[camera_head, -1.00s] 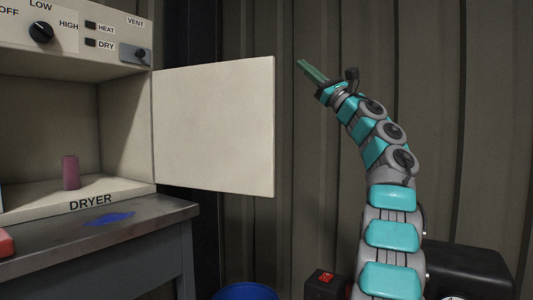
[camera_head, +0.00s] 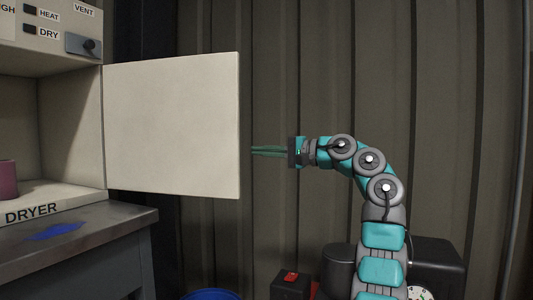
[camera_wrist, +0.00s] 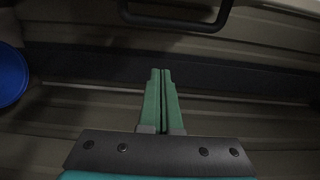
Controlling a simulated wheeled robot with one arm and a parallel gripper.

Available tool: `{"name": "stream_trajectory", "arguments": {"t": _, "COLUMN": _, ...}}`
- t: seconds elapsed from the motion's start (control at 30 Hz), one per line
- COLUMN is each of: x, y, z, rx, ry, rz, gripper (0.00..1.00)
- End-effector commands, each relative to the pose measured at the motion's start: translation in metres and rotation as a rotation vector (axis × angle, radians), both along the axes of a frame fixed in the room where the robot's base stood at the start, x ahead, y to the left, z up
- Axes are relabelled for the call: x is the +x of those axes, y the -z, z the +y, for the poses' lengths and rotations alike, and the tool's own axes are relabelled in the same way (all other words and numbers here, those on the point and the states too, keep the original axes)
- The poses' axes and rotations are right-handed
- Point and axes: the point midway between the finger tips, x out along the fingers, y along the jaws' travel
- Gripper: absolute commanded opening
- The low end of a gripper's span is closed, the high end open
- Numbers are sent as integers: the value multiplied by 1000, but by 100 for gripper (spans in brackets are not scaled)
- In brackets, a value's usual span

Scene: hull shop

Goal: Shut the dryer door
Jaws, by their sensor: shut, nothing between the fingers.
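The dryer (camera_head: 52,200) is a cream box at the left of the head view, standing on a grey bench. Its door (camera_head: 172,125) is a flat cream panel, swung wide open to the right of the opening. My gripper (camera_head: 253,152) is shut and empty, pointing left, just right of the door's free edge in the picture. A small gap shows between the fingertips and the door edge; how far apart they are in depth I cannot tell. The wrist view shows the green fingers (camera_wrist: 160,75) together. The wrist view shows a dark handle (camera_wrist: 175,15) at its top.
A mauve cylinder (camera_head: 7,180) stands inside the dryer. The grey bench (camera_head: 75,240) carries a blue patch (camera_head: 55,231). A blue round container (camera_head: 212,295) is on the floor below the door, also in the wrist view (camera_wrist: 10,75). A corrugated wall (camera_head: 440,90) stands behind.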

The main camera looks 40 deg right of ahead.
Motion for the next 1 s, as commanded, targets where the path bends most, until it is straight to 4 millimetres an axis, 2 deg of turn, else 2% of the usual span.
{"name": "stream_trajectory", "arguments": {"t": 0.4, "x": 55, "y": 0, "z": 25, "rx": 4, "ry": 0, "rz": 2, "gripper": 0}}
{"name": "stream_trajectory", "arguments": {"t": 1.0, "x": 29, "y": 0, "z": 51, "rx": 2, "ry": 2, "rz": -1, "gripper": 0}}
